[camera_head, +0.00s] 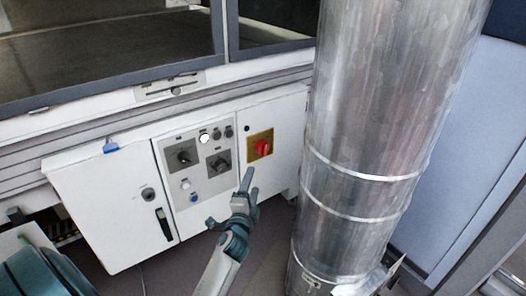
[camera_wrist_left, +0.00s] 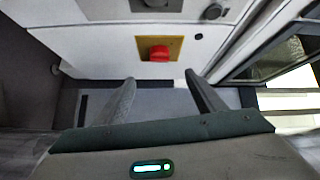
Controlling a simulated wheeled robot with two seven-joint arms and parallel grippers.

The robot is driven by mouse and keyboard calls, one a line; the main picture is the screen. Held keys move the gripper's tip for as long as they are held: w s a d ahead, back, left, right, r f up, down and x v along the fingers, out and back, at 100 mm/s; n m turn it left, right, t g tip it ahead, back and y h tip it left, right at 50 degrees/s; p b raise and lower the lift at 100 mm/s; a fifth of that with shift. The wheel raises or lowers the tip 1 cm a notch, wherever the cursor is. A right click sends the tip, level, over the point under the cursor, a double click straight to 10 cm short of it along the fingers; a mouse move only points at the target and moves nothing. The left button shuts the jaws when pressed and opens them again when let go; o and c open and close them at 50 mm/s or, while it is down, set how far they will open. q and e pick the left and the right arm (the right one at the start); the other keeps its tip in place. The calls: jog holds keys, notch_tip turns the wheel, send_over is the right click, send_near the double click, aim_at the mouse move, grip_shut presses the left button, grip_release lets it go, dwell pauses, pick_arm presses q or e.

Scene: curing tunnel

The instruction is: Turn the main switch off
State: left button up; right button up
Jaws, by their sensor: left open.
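The main switch is a red rotary knob (camera_head: 263,147) on a yellow plate (camera_head: 252,154), on the right part of the white cabinet front. In the left wrist view the red knob (camera_wrist_left: 159,54) sits on its yellow plate (camera_wrist_left: 176,43), just beyond the fingertips and roughly centred between them. My left gripper (camera_head: 230,201) is open and empty, below and left of the switch in the head view, with a gap to the knob. It also shows open in the left wrist view (camera_wrist_left: 160,78). The knob's exact turn position is too small to tell. My right gripper is not in view.
A grey control panel (camera_head: 207,182) with black knobs and buttons lies left of the switch. A cabinet door (camera_head: 113,205) with a black handle is further left. A large metal duct (camera_head: 372,130) stands close on the right. Grey floor lies below the cabinet.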

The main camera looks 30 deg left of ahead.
pick_arm(q)
send_near(263, 149)
jog(key=b+x, duration=0.2)
jog(key=x, duration=0.4)
jog(key=shift+f, duration=0.1)
jog(key=shift+b+x, duration=0.3)
jog(key=shift+x, duration=0.6)
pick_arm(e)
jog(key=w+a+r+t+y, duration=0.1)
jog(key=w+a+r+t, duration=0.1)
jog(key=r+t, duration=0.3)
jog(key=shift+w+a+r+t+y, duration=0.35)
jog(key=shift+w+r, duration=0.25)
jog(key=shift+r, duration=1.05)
